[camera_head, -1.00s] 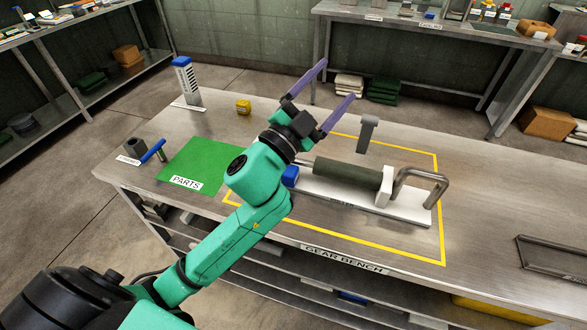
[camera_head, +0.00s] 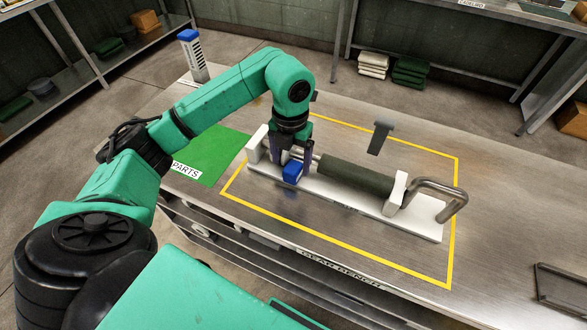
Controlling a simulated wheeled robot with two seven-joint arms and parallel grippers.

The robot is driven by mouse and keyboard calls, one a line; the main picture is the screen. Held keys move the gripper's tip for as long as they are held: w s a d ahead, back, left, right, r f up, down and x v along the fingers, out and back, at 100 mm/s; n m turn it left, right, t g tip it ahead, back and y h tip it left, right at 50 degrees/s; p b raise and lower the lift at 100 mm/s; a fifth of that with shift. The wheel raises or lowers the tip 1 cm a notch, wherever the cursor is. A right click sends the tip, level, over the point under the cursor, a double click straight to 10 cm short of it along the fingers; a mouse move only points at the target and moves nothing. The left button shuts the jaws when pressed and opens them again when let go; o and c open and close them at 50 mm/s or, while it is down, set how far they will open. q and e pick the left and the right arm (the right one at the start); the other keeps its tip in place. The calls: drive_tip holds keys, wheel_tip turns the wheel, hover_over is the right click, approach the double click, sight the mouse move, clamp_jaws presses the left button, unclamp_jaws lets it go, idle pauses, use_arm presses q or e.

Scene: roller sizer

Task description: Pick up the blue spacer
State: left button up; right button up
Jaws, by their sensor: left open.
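The blue spacer (camera_head: 292,172) is a small blue block at the left end of the roller sizer, beside the thin shaft of the dark green roller (camera_head: 355,176). The roller lies along a white base (camera_head: 330,197) between white end supports, with a bent grey crank handle (camera_head: 443,195) at its right end. My left gripper (camera_head: 292,162) points down over the spacer with its fingers open, one on each side in the picture. I cannot tell whether the fingers touch it. My right gripper is not in view.
A yellow line (camera_head: 452,225) frames the sizer on the metal bench. A grey T-shaped post (camera_head: 381,137) stands behind the roller. A green PARTS mat (camera_head: 208,158) is at left, partly behind my arm. A blue-topped block (camera_head: 192,55) stands at the back left. The bench at right is mostly clear.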

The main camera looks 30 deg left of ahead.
use_arm(q)
drive_tip(key=f, duration=0.2)
drive_tip(key=f+p, duration=0.1)
drive_tip(key=f, duration=0.1)
drive_tip(key=f+p, duration=0.1)
drive_tip(key=f, duration=0.1)
drive_tip(key=shift+a+f, duration=0.25)
drive_tip(key=shift+f, duration=0.05)
drive_tip(key=shift+w+f, duration=0.1)
drive_tip(key=shift+f, duration=0.25)
clamp_jaws()
drive_tip(key=shift+r, duration=0.1)
wheel_tip(320, 180, up, 13)
drive_tip(key=b, duration=0.2)
wheel_tip(320, 180, up, 7)
drive_tip(key=p, duration=0.2)
hover_over(289, 172)
